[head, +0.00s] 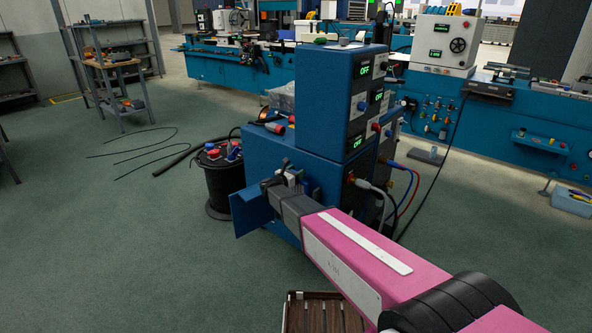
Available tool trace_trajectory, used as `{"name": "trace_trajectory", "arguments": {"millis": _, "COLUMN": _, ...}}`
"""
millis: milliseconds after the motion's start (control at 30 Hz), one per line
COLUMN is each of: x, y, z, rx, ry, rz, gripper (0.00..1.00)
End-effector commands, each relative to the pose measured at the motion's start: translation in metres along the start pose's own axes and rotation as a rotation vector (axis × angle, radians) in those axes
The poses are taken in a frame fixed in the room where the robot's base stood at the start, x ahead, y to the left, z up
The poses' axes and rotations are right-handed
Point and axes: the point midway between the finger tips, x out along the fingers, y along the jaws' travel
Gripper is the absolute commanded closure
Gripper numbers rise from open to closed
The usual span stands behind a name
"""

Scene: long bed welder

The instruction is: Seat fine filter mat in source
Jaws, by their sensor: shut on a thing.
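The source is a blue welding cabinet (340,95) with green OFF displays, on a wider blue lower housing (262,158). A flat blue panel (252,213) stands out from the housing's left front side. My gripper (278,183) is at that side, close to the housing and just behind the panel's top edge. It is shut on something. The fingertips and the held thing are mostly hidden by my wrist and the panel. I cannot make out the fine filter mat, or whether anything touches the opening.
A black drum (222,188) stands left of the housing, with cables on the floor. A brown slatted crate (322,312) lies below my arm. Red and blue hoses (408,190) hang at the cabinet's right. Long blue machines (450,120) stand behind. The left floor is mostly clear.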

Motion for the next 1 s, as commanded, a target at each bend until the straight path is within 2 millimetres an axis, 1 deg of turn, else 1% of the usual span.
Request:
{"name": "trace_trajectory", "arguments": {"millis": 567, "x": 0.0, "y": 0.0, "z": -0.002, "rx": -0.001, "ry": -0.001, "rz": 0.0, "gripper": 0.76}}
{"name": "trace_trajectory", "arguments": {"millis": 1000, "x": 0.0, "y": 0.0, "z": -0.015, "rx": -0.002, "ry": -0.001, "rz": 0.0, "gripper": 0.76}}
